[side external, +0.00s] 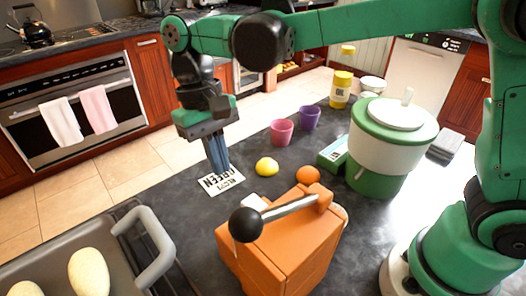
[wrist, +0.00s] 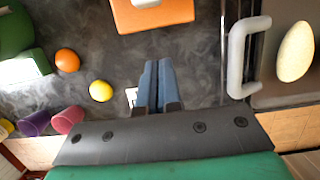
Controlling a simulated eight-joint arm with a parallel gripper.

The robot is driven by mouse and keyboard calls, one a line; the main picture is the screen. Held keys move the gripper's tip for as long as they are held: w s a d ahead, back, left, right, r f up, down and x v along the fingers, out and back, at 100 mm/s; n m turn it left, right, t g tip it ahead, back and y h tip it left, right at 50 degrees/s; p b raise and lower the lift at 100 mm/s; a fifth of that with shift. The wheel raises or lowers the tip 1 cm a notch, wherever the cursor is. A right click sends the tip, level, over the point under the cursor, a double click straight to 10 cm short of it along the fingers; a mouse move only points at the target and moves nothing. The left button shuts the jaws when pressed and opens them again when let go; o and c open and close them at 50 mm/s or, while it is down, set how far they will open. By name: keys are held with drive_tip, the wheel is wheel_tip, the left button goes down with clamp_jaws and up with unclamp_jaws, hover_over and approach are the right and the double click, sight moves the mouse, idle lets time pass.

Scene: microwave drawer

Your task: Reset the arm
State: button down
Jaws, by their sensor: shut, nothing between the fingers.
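My gripper (side external: 217,154) hangs from the green arm above the dark counter, fingers pointing down. Its blue-grey fingers are shut together with nothing between them. A white card with printed letters (side external: 221,181) lies below and near the fingertips in the side view. In the wrist view the fingers hide most of the card (wrist: 131,96). I cannot tell the exact gap between fingertips and card.
An orange box with a black-knobbed lever (side external: 285,240) stands in front. A tray with a grey handle (side external: 150,235) is at left. A lemon (side external: 267,167), an orange (side external: 307,175), pink cup (side external: 282,131), purple cup (side external: 309,117) and green-white dispenser (side external: 390,140) stand to the right.

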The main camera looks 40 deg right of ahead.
drive_tip(key=v, duration=0.8)
drive_tip(key=s+d+f+t, duration=0.3)
drive_tip(key=d+f+t, duration=0.1)
drive_tip(key=d, duration=0.3)
drive_tip(key=s+d+f+t, duration=0.3)
drive_tip(key=d+t, duration=0.3)
drive_tip(key=d, duration=0.2)
drive_tip(key=shift+s+d+f, duration=0.15)
drive_tip(key=shift+s+f, duration=0.1)
drive_tip(key=shift+f, duration=0.4)
